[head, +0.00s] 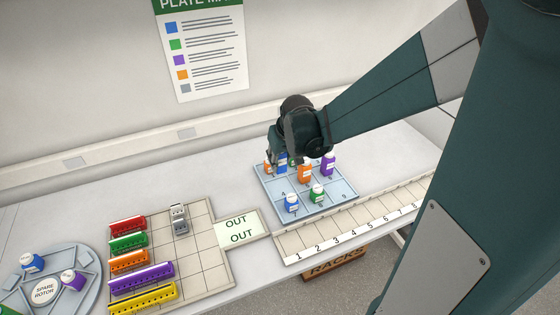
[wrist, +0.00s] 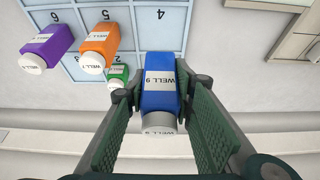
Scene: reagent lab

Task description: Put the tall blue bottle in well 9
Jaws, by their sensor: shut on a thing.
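My gripper (wrist: 160,92) is shut on the tall blue bottle (wrist: 160,82), whose label reads WELL 9. In the head view my gripper (head: 287,157) is over the far part of the pale blue well plate (head: 262,189), and the blue bottle (head: 282,160) shows partly behind other bottles and the gripper. Whether its base touches the plate I cannot tell. Well 9 (head: 341,203) is at the plate's near right corner and looks empty.
On the plate stand an orange bottle (head: 305,173), a purple bottle (head: 328,164), a green bottle (head: 318,193) and a short blue bottle (head: 292,203). A numbered rack strip (head: 355,222) runs along the front. Colored racks (head: 142,277) and a round rotor (head: 45,290) stand left.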

